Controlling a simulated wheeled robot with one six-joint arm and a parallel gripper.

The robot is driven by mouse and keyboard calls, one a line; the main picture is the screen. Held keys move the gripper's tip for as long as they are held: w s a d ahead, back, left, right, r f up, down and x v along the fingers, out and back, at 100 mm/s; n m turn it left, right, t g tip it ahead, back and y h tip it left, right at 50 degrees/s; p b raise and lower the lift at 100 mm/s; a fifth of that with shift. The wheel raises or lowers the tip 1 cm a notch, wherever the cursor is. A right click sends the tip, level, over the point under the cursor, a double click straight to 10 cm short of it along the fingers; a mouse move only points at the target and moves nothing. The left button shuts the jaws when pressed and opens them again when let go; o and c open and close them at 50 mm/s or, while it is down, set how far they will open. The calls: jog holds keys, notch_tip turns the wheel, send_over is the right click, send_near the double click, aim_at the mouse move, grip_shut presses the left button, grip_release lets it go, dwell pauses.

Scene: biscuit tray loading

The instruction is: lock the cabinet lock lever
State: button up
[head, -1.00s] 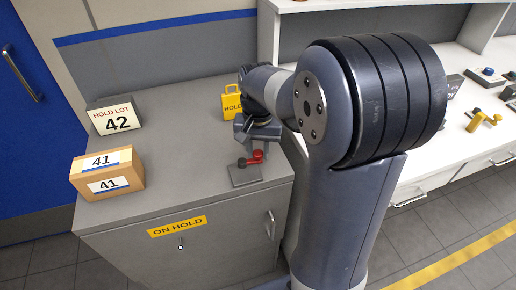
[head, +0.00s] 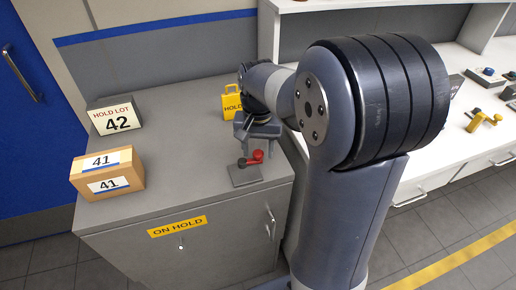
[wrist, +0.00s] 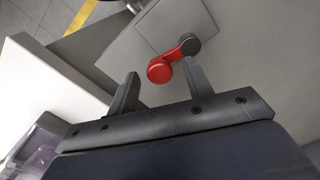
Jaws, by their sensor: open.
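The lock lever (head: 257,156) is a short red arm with a round red knob, on a dark pivot. It is mounted on a grey plate (head: 245,178) on the grey cabinet top, near its front right corner. In the wrist view the red knob (wrist: 159,70) lies between the fingertips in the picture, and the pivot is by the right finger. My gripper (wrist: 160,74) is open, with nothing held. In the head view my gripper (head: 257,136) is just behind and above the lever. I cannot tell whether a finger touches it.
On the cabinet (head: 180,247), marked ON HOLD, stand a "HOLD LOT 42" sign (head: 115,118), a box labelled 41 (head: 107,175) and a yellow hold tag (head: 230,102) behind my gripper. A white counter (head: 428,140) is to the right. The cabinet top's middle is clear.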

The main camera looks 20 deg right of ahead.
aim_at(258, 153)
notch_tip(258, 153, up, 10)
jog(key=shift+r+p, duration=0.15)
jog(key=shift+p, duration=0.15)
notch_tip(258, 153, down, 11)
jog(key=shift+b, duration=0.35)
jog(key=shift+s, duration=0.1)
jog(key=shift+m, duration=0.3)
jog(key=shift+r, duration=0.1)
dwell(0.3)
